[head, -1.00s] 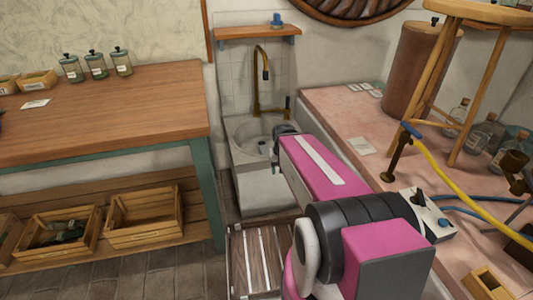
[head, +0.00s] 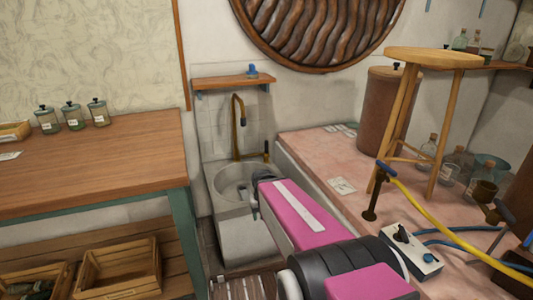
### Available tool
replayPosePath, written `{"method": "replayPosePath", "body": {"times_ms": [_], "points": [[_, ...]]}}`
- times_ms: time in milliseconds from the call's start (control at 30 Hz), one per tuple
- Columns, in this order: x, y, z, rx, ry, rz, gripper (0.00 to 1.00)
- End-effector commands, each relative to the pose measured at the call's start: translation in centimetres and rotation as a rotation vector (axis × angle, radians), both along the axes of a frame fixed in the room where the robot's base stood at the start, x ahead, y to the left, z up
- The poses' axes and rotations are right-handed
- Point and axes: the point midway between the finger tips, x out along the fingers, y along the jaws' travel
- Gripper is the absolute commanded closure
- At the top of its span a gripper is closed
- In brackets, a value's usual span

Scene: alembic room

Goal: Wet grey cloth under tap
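The brass tap (head: 238,128) rises on the wall side of the grey stone sink (head: 215,172) in the back corner. My pink arm reaches forward toward the sink, and its far end is at the basin's right edge. I see no grey cloth in this view. No running water is visible at the tap.
A wooden workbench (head: 90,160) stands left of the sink, with crates beneath. A pink-topped counter (head: 325,160) on the right carries a wooden stool (head: 432,60), a yellow hose (head: 440,210) and a switch box (head: 412,250). A small shelf (head: 232,83) hangs above the tap.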

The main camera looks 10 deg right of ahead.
Motion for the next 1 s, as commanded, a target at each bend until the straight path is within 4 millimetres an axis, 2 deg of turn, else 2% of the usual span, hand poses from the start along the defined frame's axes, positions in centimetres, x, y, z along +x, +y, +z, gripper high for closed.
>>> {"method": "replayPosePath", "body": {"times_ms": [200,300,367,467,567,767,867,1000], "points": [[0.0,0.0,0.0,0.000,0.000,0.000,0.43],[0.1,0.0,0.0,0.004,-0.001,-0.004,0.48],[0.6,0.2,-0.2,0.021,-0.006,-0.020,0.48],[2.4,0.7,-0.7,0.085,-0.021,-0.081,0.48],[5.3,1.6,-1.4,0.198,-0.047,-0.192,0.48],[13.3,3.0,-2.0,0.505,-0.093,-0.511,0.48],[17.8,3.0,-1.8,0.675,-0.104,-0.692,0.48],[24.1,1.8,-1.1,0.918,-0.099,-0.954,0.48]]}}
